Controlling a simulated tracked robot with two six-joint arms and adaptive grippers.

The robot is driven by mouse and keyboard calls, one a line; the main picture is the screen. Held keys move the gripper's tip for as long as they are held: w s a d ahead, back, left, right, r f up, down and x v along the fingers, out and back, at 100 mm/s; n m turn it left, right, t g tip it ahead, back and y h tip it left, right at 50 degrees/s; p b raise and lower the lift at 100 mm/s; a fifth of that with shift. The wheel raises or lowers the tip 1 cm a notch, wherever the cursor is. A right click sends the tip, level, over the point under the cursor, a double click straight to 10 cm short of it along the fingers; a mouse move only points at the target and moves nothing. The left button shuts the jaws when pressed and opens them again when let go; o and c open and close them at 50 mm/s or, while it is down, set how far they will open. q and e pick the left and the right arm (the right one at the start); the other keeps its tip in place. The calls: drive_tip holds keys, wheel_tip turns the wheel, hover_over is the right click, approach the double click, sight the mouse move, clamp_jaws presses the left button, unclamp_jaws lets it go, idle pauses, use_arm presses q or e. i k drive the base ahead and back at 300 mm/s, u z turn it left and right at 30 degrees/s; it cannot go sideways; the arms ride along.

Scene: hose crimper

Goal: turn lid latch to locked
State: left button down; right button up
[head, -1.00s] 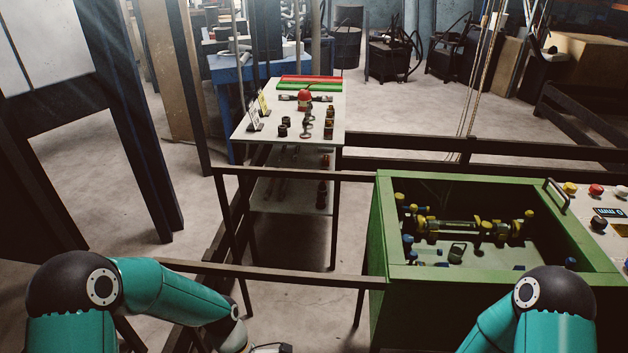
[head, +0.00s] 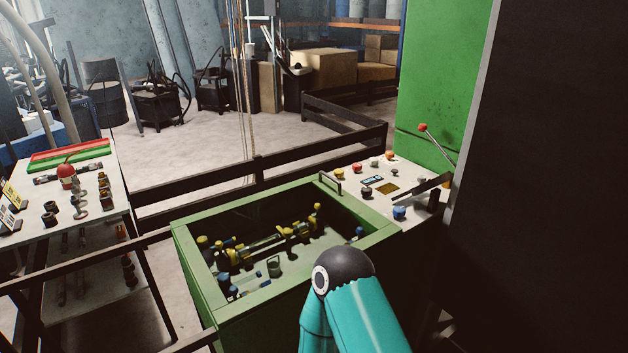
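A green box-shaped machine (head: 184,245) stands in the middle of the head view. Its top shows as an opening, or perhaps a clear lid, with yellow and blue fittings (head: 285,235) visible inside. A dark handle (head: 331,184) sits on its far rim. A small grey-green, loop-shaped part (head: 274,266) shows within the opening; I cannot tell whether it is the lid latch or which way the latch is turned. My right arm's teal links and dark joint stand in front of the box's near right corner. Neither gripper is in view.
A control panel (head: 413,177) with coloured buttons and a red-knobbed lever (head: 423,128) lies right of the box. A tall green cabinet (head: 440,80) and dark panel rise there. Dark rails (head: 165,214) run behind the box. A parts table (head: 90,195) is at left.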

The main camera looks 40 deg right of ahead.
sight(366, 191)
drive_tip(key=u, duration=1.25)
drive_tip(key=i, duration=0.15)
drive_tip(key=z, duration=3.05)
